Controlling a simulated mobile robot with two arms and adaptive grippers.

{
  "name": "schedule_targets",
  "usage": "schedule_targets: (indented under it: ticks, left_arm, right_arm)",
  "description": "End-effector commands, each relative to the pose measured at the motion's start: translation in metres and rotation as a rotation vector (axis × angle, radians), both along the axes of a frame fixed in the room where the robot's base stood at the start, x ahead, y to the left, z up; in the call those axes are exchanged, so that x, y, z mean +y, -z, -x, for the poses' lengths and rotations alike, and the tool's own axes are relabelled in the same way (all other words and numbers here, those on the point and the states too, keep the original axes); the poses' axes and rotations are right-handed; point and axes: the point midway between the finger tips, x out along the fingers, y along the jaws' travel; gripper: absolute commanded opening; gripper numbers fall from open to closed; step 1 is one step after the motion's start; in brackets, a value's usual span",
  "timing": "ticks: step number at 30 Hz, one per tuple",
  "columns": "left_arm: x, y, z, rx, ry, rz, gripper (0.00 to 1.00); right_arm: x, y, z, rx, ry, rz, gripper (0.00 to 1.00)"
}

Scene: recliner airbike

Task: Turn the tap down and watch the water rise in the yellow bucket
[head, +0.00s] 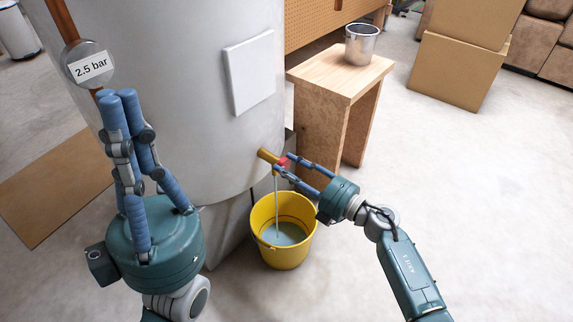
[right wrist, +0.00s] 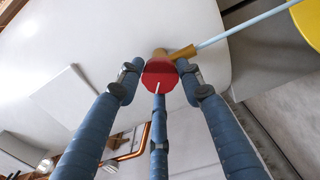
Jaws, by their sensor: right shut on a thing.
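The brass tap (head: 266,155) sticks out low on the big pale tank, with a red handle (head: 283,162) at its front. A thin stream of water (head: 276,205) falls from it into the yellow bucket (head: 267,250) on the floor. Blue-grey water (head: 287,235) covers the bucket's bottom, well below the rim. My right gripper (head: 283,164) is shut on the red handle. In the right wrist view the handle (right wrist: 160,78) is a red disc with a white mark, between my three fingers. My left gripper (head: 120,98) is shut and empty, raised before the tank.
A wooden stool (head: 335,82) with a metal pot (head: 361,45) stands right of the tank. Cardboard boxes (head: 455,72) stand at the back right. The floor at the right is clear.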

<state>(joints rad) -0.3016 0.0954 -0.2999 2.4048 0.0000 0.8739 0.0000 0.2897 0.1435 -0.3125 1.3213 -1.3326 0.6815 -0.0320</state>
Motion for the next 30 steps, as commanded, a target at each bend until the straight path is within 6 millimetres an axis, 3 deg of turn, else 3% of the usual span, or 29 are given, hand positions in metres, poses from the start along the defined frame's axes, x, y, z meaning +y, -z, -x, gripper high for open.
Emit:
schedule_targets:
  ticks: [3, 4, 5, 16, 30]
  left_arm:
    - [0.001, -0.008, 0.001, 0.030, 0.001, 0.001, 0.00]
    - [0.001, -0.003, 0.001, 0.028, 0.001, 0.002, 0.00]
    - [0.001, -0.002, 0.001, 0.027, 0.001, 0.001, 0.00]
    - [0.001, -0.001, 0.001, 0.029, 0.002, 0.002, 0.00]
    - [0.001, -0.013, 0.001, 0.032, 0.002, 0.002, 0.00]
  right_arm:
    - [-0.001, -0.004, 0.000, 0.083, 0.003, -0.051, 0.22]
    - [-0.001, 0.000, 0.000, 0.083, 0.003, -0.054, 0.41]
    - [-0.001, 0.002, 0.000, 0.081, 0.003, -0.052, 0.45]
    - [-0.001, 0.001, 0.000, 0.076, 0.002, -0.052, 0.45]
    - [-0.029, 0.000, 0.021, 0.077, 0.002, -0.051, 0.45]
